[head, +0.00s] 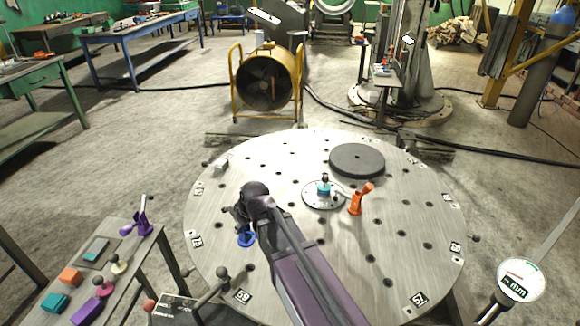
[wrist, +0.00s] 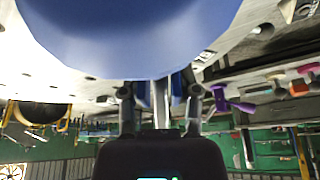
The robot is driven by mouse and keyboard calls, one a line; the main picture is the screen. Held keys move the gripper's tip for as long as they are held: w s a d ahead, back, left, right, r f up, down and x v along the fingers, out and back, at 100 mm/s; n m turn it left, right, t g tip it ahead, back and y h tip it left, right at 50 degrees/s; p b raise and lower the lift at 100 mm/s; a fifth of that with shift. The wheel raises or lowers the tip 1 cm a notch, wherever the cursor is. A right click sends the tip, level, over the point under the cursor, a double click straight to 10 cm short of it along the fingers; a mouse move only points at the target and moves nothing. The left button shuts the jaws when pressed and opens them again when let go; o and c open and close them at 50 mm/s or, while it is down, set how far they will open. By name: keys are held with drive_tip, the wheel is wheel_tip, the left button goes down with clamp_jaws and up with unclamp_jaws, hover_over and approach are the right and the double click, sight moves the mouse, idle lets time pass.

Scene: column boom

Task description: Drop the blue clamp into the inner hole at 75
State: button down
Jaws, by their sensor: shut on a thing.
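The blue clamp (head: 246,239) shows beside the end of my arm at the left part of the round table (head: 320,265). My gripper (head: 244,222) is above the table and mostly hidden by my own arm. In the wrist view, my gripper (wrist: 159,92) is shut on the clamp, whose large blue face (wrist: 130,38) fills the top of the picture. The head view does not show clearly whether the clamp touches the plate. The tabletop has many dark holes and small number labels at its rim.
An orange clamp (head: 360,200) stands beside the central hub (head: 323,190). A dark disc (head: 357,160) lies behind it. A side table (head: 95,275) with coloured pieces stands at the left. The right part of the round table is clear.

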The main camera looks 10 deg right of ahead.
drive_tip(key=shift+w+r, duration=0.1)
drive_tip(key=shift+w, duration=0.05)
idle(0.3)
drive_tip(key=shift+w+d+r+m, duration=0.15)
drive_tip(key=shift+w+d+m, duration=0.2)
drive_tip(key=shift+w+m, duration=0.05)
drive_tip(key=w+d+r+m+g+h+p, duration=0.1)
drive_tip(key=w+d+r+m+h+p, duration=0.1)
drive_tip(key=w+d+m, duration=0.6)
drive_tip(key=w+d+r+m+g+h+p, duration=0.1)
drive_tip(key=w+d+r+m+h+p, duration=0.2)
drive_tip(key=w+d+m, duration=0.6)
drive_tip(key=d+m+h+p, duration=0.1)
drive_tip(key=m+h, duration=0.1)
drive_tip(key=m, duration=0.2)
drive_tip(key=shift+d+r+m, duration=0.3)
drive_tip(key=shift+d+m, duration=0.1)
drive_tip(key=shift+f, duration=0.15)
drive_tip(key=shift+f+b, duration=2.95)
drive_tip(key=shift+b, duration=0.15)
drive_tip(key=shift+f+b, duration=2.35)
drive_tip(key=shift+w, duration=0.1)
